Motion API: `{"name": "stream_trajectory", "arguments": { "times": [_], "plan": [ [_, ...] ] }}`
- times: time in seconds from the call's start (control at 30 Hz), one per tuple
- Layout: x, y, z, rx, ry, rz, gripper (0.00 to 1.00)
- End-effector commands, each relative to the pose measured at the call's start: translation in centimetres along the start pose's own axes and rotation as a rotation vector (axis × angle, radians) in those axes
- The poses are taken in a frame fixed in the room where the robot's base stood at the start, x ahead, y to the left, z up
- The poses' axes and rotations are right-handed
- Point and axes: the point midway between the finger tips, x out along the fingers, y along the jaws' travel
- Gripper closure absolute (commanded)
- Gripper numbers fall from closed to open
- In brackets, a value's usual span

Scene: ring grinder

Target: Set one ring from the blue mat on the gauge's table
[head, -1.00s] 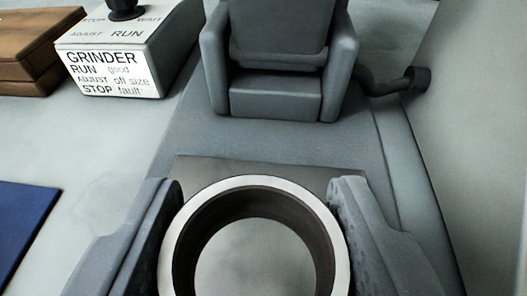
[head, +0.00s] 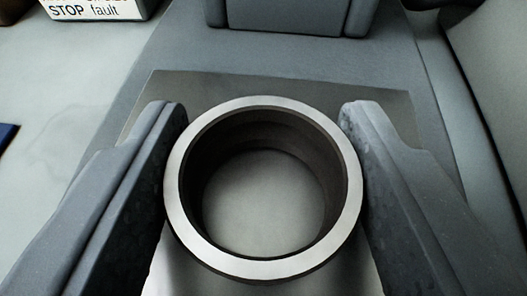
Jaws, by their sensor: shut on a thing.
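A steel ring (head: 177,190) with a bright rim and a dark inner wall is between the two fingers of my gripper (head: 264,185) in the head view. My gripper is shut on it, one finger at each side. The ring is upright with its opening facing up. A flat grey metal plate (head: 265,88), which looks like the gauge's table, lies behind and under it. I cannot tell whether the ring touches the plate. The blue mat (head: 6,135) shows only as a sliver at the left edge.
A grey housing (head: 287,15) stands behind the plate at the top. A grey body (head: 492,70) rises at the right.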

Motion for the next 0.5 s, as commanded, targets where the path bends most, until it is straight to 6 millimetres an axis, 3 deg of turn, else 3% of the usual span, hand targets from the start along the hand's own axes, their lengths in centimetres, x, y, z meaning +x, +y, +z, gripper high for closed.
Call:
{"name": "stream_trajectory", "arguments": {
  "times": [0.4, 0.43, 0.5],
  "plan": [
    [0.5, 0.0, 1.8, -0.004, -0.017, 0.002, 0.79],
    [0.5, 0.0, 1.8, -0.005, -0.019, 0.002, 0.45],
    [0.5, 0.0, 2.0, -0.005, -0.023, 0.003, 0.31]
  ]
}}
